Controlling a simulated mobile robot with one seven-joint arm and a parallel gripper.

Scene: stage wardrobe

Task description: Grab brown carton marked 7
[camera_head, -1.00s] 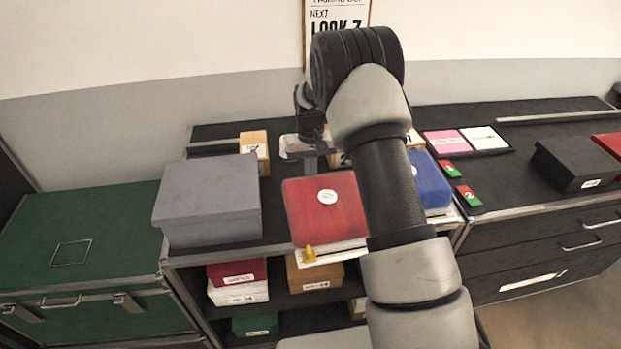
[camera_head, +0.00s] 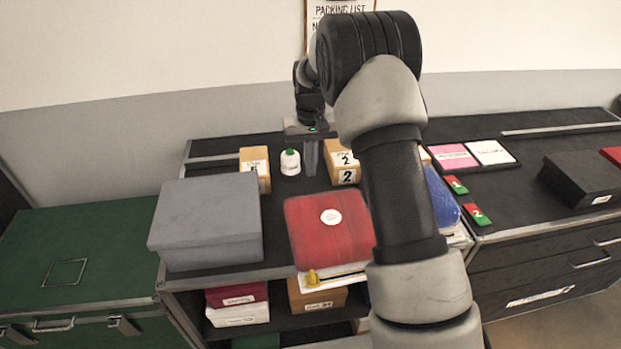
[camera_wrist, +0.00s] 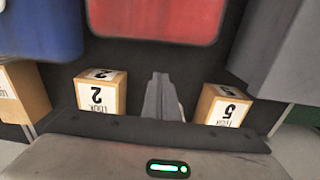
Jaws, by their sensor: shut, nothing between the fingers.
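Three brown cartons stand along the back of the dark counter. The left carton (camera_head: 254,168) appears marked 5, and it also shows in the wrist view (camera_wrist: 224,105). The middle carton (camera_head: 343,162) is marked 2 and shows in the wrist view (camera_wrist: 101,93). The third carton (camera_head: 425,156) is mostly behind my arm; in the wrist view (camera_wrist: 25,92) its label is cut off and its number cannot be read. I can read no 7 on any carton. My gripper (camera_head: 311,172) is shut and empty, pointing down between the left and middle cartons.
A white bottle with a green cap (camera_head: 290,162) stands beside my gripper. Lower shelves hold more boxes, including a brown one (camera_head: 317,297).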

